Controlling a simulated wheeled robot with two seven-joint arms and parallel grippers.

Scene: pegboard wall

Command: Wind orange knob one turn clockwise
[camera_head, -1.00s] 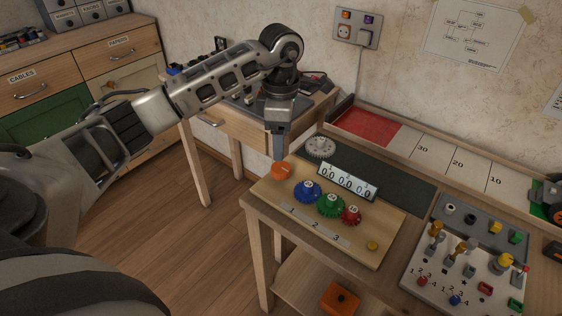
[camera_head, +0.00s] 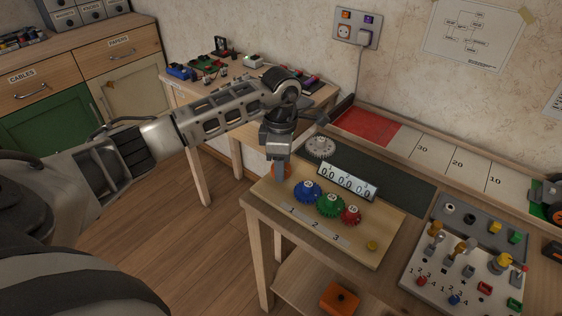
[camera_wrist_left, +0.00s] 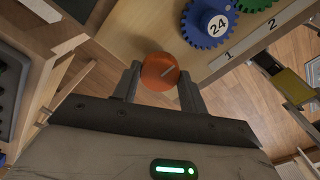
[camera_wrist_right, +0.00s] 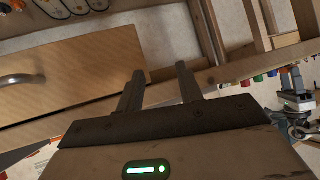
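The orange knob (camera_head: 284,172) is at the left end of a wooden board (camera_head: 376,251), partly hidden behind my left gripper (camera_head: 279,163).
Blue (camera_head: 308,190), green (camera_head: 330,204) and red (camera_head: 351,215) gears stand right of the knob, with a counter display (camera_head: 347,182) behind. A grey gear (camera_head: 321,147) lies on the dark mat. A switch panel (camera_head: 459,267) is at right.

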